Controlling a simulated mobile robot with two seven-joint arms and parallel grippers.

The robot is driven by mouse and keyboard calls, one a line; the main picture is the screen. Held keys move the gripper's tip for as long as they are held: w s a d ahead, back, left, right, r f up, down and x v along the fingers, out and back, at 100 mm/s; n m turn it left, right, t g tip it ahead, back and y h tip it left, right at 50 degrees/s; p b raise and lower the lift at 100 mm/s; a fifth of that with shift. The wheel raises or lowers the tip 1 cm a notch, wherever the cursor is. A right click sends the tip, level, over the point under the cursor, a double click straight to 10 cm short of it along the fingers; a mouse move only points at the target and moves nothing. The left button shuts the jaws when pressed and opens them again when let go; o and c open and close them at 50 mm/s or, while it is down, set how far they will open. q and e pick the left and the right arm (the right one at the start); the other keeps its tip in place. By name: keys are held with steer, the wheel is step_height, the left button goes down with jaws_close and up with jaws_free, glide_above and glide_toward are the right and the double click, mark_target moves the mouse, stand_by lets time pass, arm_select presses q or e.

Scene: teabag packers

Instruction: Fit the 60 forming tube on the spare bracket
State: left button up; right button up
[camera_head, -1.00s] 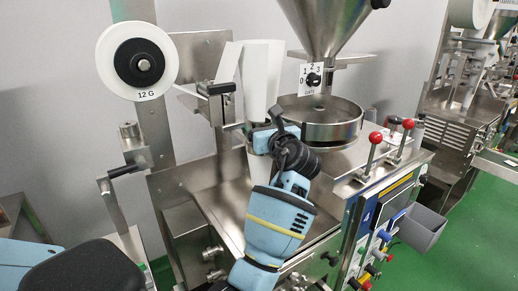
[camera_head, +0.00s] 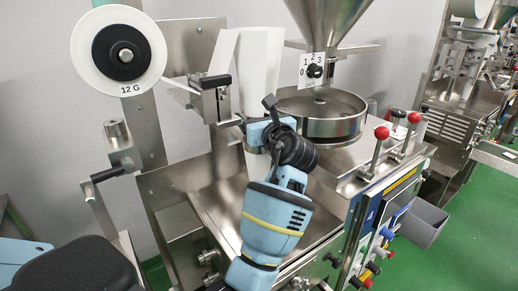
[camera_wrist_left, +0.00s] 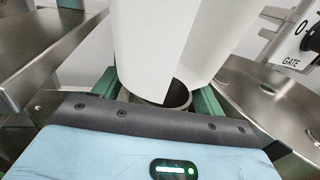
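My left gripper (camera_head: 262,130) stands at the lower end of a white folded film sheet (camera_head: 260,65), in front of the machine. In the left wrist view its green fingers (camera_wrist_left: 158,98) lie on either side of a round metal tube rim (camera_wrist_left: 180,96), and the gripper appears shut on this tube. The white sheet (camera_wrist_left: 170,40) comes down to the rim and hides part of it. No number is readable on the tube, so I cannot tell whether it is the 60 one. A steel bracket (camera_head: 215,100) stands left of the sheet; I cannot tell whether it is the spare one. My right gripper is not in view.
A white film reel marked 12 G (camera_head: 84,50) hangs at left. A steel hopper (camera_head: 325,20), a GATE dial (camera_head: 313,71) and a round pan (camera_head: 320,125) stand right of the gripper. Red-knobbed levers (camera_head: 381,132) rise from the machine. Its steel deck (camera_head: 215,205) is bare.

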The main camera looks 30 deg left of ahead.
arm_select(q)
jaws_close()
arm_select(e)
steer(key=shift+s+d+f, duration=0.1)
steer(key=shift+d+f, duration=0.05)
arm_select(q)
steer(key=shift+r, duration=0.15)
